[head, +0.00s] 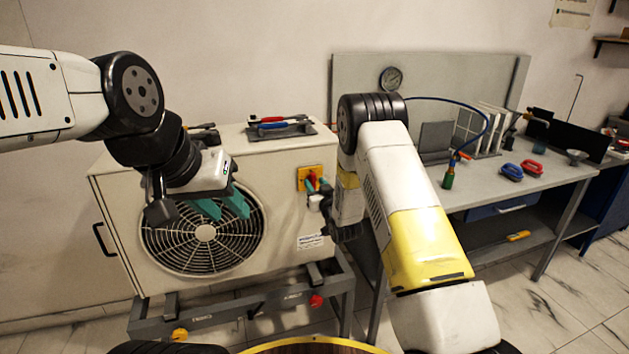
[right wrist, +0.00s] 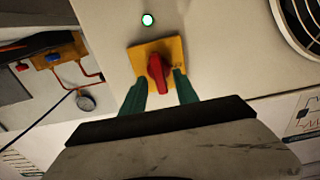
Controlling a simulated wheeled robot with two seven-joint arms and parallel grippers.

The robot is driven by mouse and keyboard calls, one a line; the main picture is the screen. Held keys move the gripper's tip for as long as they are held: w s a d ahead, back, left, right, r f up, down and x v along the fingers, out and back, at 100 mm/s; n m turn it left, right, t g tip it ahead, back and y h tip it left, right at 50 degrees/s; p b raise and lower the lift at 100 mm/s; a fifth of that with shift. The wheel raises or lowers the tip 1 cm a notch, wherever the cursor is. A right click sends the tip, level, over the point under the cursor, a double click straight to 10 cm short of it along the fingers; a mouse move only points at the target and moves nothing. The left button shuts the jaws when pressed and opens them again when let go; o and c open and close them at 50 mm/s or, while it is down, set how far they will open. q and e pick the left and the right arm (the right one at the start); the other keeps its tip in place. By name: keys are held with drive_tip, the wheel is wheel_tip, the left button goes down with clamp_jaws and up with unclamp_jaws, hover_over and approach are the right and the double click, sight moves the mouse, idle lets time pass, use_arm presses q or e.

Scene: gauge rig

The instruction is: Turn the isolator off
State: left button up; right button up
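The isolator is a red knob (right wrist: 158,72) on a square yellow plate (right wrist: 141,57), on the side of a beige outdoor unit. In the head view, the yellow plate (head: 304,173) is partly hidden by my right gripper (head: 318,186). In the right wrist view, the teal fingers of my right gripper (right wrist: 160,90) are apart, one on each side of the knob's lower end. I cannot tell whether they touch it. My left gripper (head: 228,210) is open and empty in front of the unit's fan grille (head: 190,245).
A lit green lamp (right wrist: 148,20) is near the plate. Tools lie on a grey tray (head: 300,131) on top of the unit. A workbench (head: 480,190) at right holds a gauge panel, a blue hose and clamps.

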drive_tip(key=shift+w+a, duration=0.2)
drive_tip(key=shift+w, duration=0.4)
clamp_jaws()
